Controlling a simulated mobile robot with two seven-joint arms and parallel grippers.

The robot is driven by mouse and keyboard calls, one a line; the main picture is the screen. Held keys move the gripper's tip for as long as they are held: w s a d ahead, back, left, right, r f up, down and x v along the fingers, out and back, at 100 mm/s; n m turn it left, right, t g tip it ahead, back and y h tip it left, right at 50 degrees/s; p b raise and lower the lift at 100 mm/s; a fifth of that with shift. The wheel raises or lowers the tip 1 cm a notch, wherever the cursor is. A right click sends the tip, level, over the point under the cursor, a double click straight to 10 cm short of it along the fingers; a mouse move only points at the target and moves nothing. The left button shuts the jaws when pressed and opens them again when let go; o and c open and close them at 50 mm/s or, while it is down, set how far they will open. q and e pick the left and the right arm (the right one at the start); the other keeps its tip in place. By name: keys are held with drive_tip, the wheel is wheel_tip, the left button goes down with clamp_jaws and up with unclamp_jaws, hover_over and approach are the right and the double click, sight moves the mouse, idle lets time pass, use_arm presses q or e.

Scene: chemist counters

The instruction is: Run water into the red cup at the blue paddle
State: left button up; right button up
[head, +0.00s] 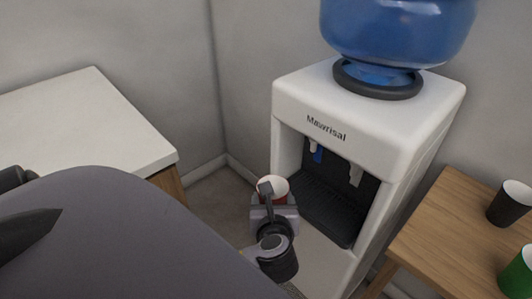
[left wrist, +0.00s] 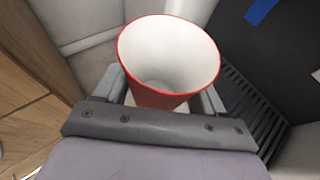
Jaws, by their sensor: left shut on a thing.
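The red cup (head: 278,187) is upright in my left gripper (head: 271,198), just in front and to the left of the water dispenser's recess. In the left wrist view the cup (left wrist: 165,62) has a red rim and a white inside with no water visible. The gripper's fingers are shut on its two sides. The blue paddle (head: 318,154) hangs on the left in the recess, and its blue (left wrist: 262,10) shows at the top of the left wrist view. The cup is apart from it. My right gripper is not in view.
The white water dispenser (head: 375,119) carries a blue bottle (head: 398,32). A second, pale paddle (head: 356,174) is right of the blue one, above a dark drip grille (head: 325,212). A wooden table (head: 440,235) with a black cup (head: 509,205) and green cup (head: 518,274) stands right; a white counter (head: 85,125) left.

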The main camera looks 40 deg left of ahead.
sight(318, 151)
use_arm(q)
drive_tip(key=w+b, duration=0.4)
drive_tip(key=w, duration=0.1)
drive_tip(key=w+b, duration=0.2)
drive_tip(key=shift+w+d+f, duration=0.2)
drive_tip(key=shift+d+f, duration=0.05)
drive_tip(key=shift+d, duration=0.05)
drive_tip(key=shift+w+r+p, duration=0.5)
drive_tip(key=shift+w+p, duration=0.35)
drive_tip(key=shift+p, duration=0.2)
drive_tip(key=shift+w+d+f+p, duration=0.15)
drive_tip(key=shift+w+p, duration=0.2)
drive_tip(key=shift+w, duration=0.45)
drive_tip(key=shift+w, duration=0.15)
drive_tip(key=shift+w+f, duration=0.1)
drive_tip(key=shift+w, duration=0.05)
drive_tip(key=shift+w, duration=0.85)
